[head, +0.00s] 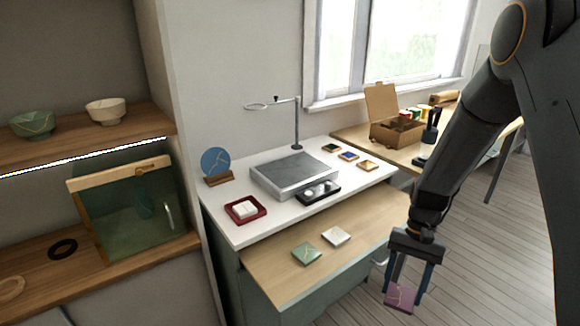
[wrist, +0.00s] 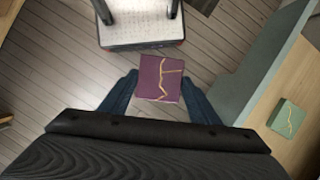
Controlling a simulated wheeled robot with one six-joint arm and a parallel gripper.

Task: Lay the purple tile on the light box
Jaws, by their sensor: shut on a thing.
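The purple tile (head: 400,296) with gold seams is held between the fingers of my gripper (head: 406,285), low at the right in the head view, in front of and to the right of the pulled-out wooden board. In the wrist view the purple tile (wrist: 160,79) sits between the two blue fingers, over the floor. The light box (head: 292,174) appears to be the grey flat-topped box on the white table, up and left of my gripper. Its top looks bare.
A green tile (head: 307,254) and a white tile (head: 336,235) lie on the wooden board (head: 285,280). A red tray (head: 245,209), a black tray (head: 318,192), a blue disc (head: 215,161) and a ring stand (head: 296,125) surround the box.

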